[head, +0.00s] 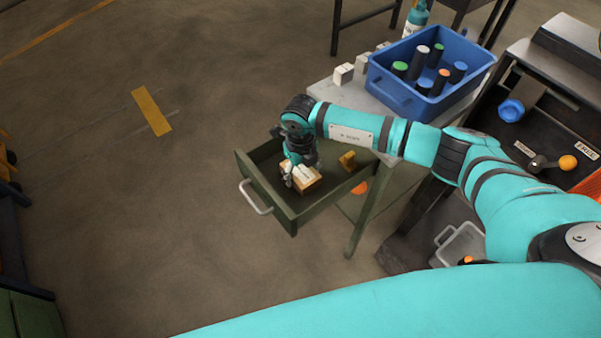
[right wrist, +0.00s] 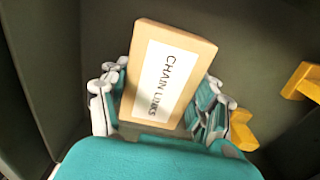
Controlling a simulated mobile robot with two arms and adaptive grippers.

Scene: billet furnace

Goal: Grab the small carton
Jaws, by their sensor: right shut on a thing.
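The small carton (right wrist: 168,75) is a tan box with a white label reading "CHAIN LINKS" in the right wrist view. It sits inside the open green drawer (head: 297,222), and in the head view the carton (head: 306,181) is partly covered by my gripper. My right gripper (right wrist: 163,100) has its fingers on both sides of the carton and is shut on it. In the head view my right gripper (head: 301,180) reaches down into the drawer from above. My left gripper is not in view.
A yellow piece (head: 348,160) lies in the drawer right of the carton; yellow shows in the right wrist view too (right wrist: 303,82). A blue bin (head: 393,92) with several cylinders stands on the table. White blocks (head: 343,73) stand left of it. Floor left of the drawer is clear.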

